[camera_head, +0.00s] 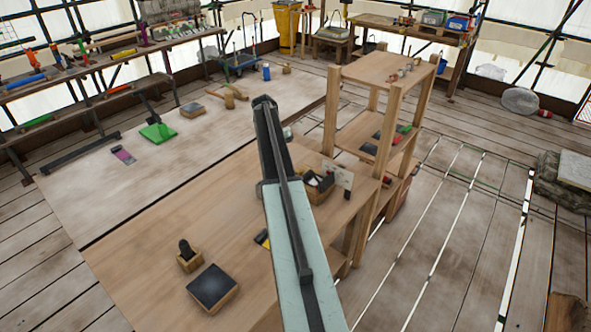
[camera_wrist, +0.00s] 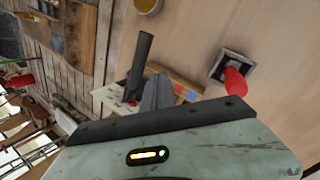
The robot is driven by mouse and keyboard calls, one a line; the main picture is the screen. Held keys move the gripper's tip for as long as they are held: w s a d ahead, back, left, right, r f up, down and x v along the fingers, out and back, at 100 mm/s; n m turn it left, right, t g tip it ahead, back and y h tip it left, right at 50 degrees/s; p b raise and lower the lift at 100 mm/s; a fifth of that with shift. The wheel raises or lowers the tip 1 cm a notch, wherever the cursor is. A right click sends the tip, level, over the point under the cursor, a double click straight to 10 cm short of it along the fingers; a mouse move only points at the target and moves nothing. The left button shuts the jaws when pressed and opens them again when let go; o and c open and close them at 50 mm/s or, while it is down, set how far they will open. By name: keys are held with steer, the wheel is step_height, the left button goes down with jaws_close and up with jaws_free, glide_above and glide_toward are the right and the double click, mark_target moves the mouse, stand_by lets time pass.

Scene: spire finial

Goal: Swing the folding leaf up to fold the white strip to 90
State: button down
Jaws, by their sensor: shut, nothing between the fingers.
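My gripper (camera_head: 264,102) is at the dark far end of my pale green arm in the head view, above the wooden bench. In the wrist view my gripper (camera_wrist: 157,80) appears shut and empty, with a dark upright bar (camera_wrist: 137,65) beside it; I cannot tell whether that bar touches it. A pale plate (camera_head: 337,175) stands at the wooden box by the bench's right edge. I cannot clearly make out the folding leaf or the white strip in either view; my arm hides part of the bench.
On the bench (camera_head: 150,220) are a dark-topped block (camera_head: 212,287) and a small wooden holder (camera_head: 189,260). A wooden shelf (camera_head: 390,68) stands right of my arm. A green object (camera_head: 158,132) lies on the pale surface at left. The bench middle left of my arm is clear.

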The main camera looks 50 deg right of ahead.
steer(key=s+r+n+t+y+p, duration=0.1)
steer(key=s+r+n+t+p, duration=0.3)
steer(key=r+n+t+p, duration=0.6)
steer(key=w+f+n+g+b, duration=0.1)
steer(key=w+f+n+b, duration=0.15)
steer(key=f+b, duration=1.2)
steer(key=s+p, duration=0.1)
steer(key=s+r+m+p, duration=0.1)
steer(key=s, duration=0.1)
steer(key=shift+s+d+r+p, duration=0.1)
steer(key=shift+s+r+p, duration=0.1)
steer(key=shift+s+p, duration=0.1)
